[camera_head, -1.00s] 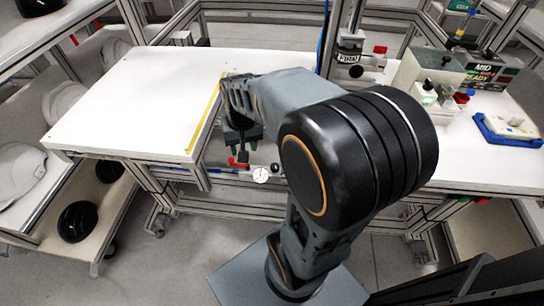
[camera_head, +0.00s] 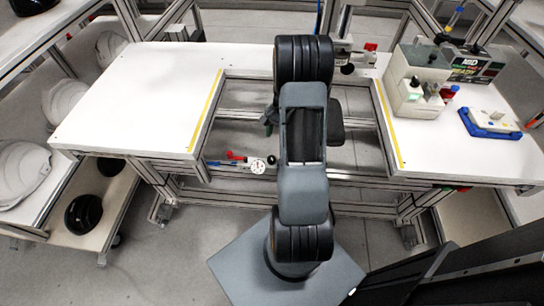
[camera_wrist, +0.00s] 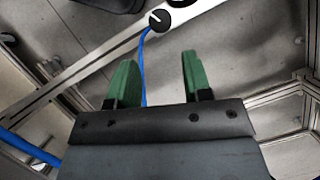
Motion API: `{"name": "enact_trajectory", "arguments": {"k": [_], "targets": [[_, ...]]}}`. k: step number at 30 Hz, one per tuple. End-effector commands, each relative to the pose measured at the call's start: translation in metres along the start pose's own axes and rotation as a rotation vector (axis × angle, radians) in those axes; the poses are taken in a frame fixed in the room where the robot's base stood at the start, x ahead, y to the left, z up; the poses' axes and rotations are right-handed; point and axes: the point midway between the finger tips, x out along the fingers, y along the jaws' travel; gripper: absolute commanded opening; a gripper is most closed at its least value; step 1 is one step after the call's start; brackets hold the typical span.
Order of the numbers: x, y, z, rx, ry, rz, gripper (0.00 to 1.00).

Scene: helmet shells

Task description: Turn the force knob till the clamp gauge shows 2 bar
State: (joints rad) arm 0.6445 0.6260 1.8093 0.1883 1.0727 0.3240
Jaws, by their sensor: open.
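The clamp gauge (camera_head: 258,166) is a small white dial on the front rail between the two tables; its reading is too small to tell. A small black knob (camera_head: 272,159) sits just right of it. In the wrist view, a round black knob (camera_wrist: 158,20) with a white pointer mark sits on a pale rail, beyond my fingertips. My gripper (camera_wrist: 160,78) is open and empty, its two green fingers apart and not touching the knob. In the head view my arm hides most of the gripper.
A red lever (camera_head: 236,156) and a blue part lie left of the gauge. White tables with yellow edge strips (camera_head: 206,110) flank the gap. A grey control box (camera_head: 418,85) and a blue tray (camera_head: 489,125) stand on the right table. A blue hose (camera_wrist: 145,60) runs below the knob.

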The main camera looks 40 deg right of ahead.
Motion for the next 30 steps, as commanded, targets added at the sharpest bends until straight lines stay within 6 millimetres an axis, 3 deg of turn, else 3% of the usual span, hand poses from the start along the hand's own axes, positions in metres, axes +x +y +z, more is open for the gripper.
{"name": "enact_trajectory", "arguments": {"k": [6,15,21,30], "targets": [[0.046,0.0,0.0,-0.001,-0.003,0.001,0.45],[0.089,0.0,0.0,-0.001,-0.001,0.001,0.45],[0.101,0.0,0.0,-0.001,0.001,0.0,0.45],[0.103,0.0,0.0,-0.002,0.001,0.0,0.45]]}}
